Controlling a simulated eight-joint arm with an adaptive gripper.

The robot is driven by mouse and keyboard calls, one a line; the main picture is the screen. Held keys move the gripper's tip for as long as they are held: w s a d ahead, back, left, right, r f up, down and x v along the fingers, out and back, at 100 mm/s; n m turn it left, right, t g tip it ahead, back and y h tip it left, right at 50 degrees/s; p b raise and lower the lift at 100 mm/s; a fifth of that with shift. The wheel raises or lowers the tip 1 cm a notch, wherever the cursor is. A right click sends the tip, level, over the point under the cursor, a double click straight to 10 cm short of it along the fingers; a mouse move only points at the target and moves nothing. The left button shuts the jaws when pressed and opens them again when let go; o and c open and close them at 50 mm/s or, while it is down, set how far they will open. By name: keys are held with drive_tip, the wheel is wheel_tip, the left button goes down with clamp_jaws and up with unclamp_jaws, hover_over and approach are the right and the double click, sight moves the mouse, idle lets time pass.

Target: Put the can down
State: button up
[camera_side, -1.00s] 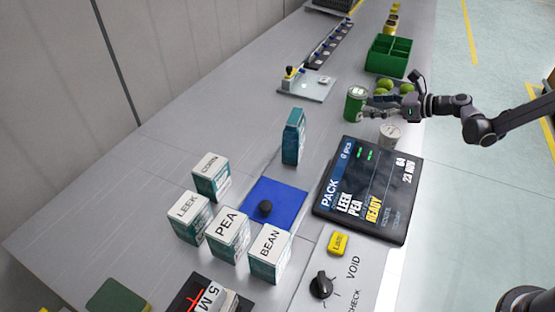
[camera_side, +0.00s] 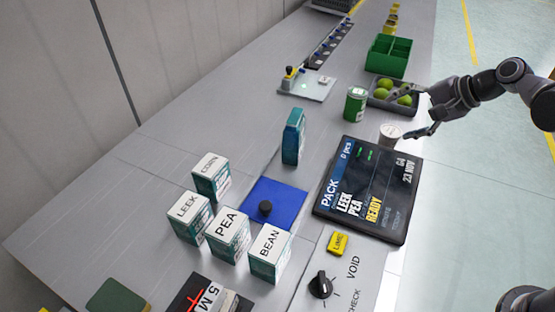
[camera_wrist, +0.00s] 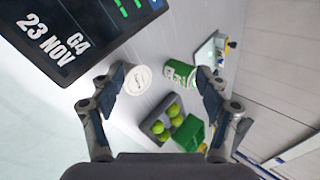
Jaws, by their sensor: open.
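A green can (camera_side: 355,104) stands upright on the grey table, left of the tray of green balls. It also shows in the wrist view (camera_wrist: 178,72), right of the middle. My gripper (camera_side: 408,112) is open at the table's right edge, to the right of the green can and apart from it. In the wrist view the two fingers (camera_wrist: 160,84) are spread wide with nothing held. A white-topped round container (camera_side: 390,134) stands near the lower fingertip. In the wrist view it (camera_wrist: 137,80) shows beside the left fingertip; I cannot tell whether they touch.
A dark tray (camera_side: 376,102) with several green balls lies behind, with a green divided bin (camera_side: 388,55) beyond. A black display panel (camera_side: 368,190) lies in front. A teal carton (camera_side: 293,136) stands left of it. Several labelled boxes and a blue mat (camera_side: 285,192) are nearer.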

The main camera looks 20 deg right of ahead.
drive_tip(key=s+d+f+n+h, duration=0.1)
drive_tip(key=s+n+h, duration=0.3)
drive_tip(key=s+n, duration=0.9)
drive_tip(key=s, duration=0.3)
drive_tip(key=shift+d+n, duration=0.2)
drive_tip(key=shift+n, duration=0.1)
